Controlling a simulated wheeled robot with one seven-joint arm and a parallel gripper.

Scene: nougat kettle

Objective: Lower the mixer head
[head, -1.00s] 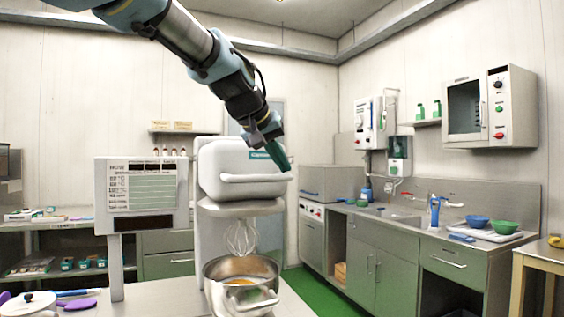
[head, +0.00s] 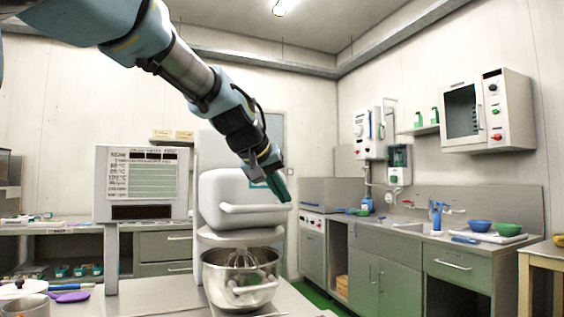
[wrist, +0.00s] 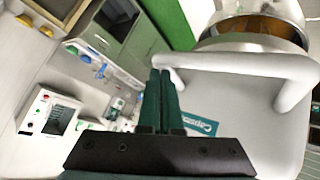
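The white mixer head (head: 232,190) sits low over the metal bowl (head: 240,280), and its whisk (head: 242,258) reaches into the bowl. The head's white bar handle (head: 250,208) runs across its front. My gripper (head: 284,198) is at the right end of that handle, pointing down. In the wrist view its two dark green fingers (wrist: 160,78) lie side by side, shut, beside the corner of the handle (wrist: 235,64). Nothing shows between them. I cannot tell whether they touch the handle. The bowl (wrist: 255,28) also shows in the wrist view, with brown contents.
A panel with a printed sheet (head: 142,183) stands left of the mixer. The sink counter (head: 400,240) with blue and green bowls is at the right, apart from the mixer.

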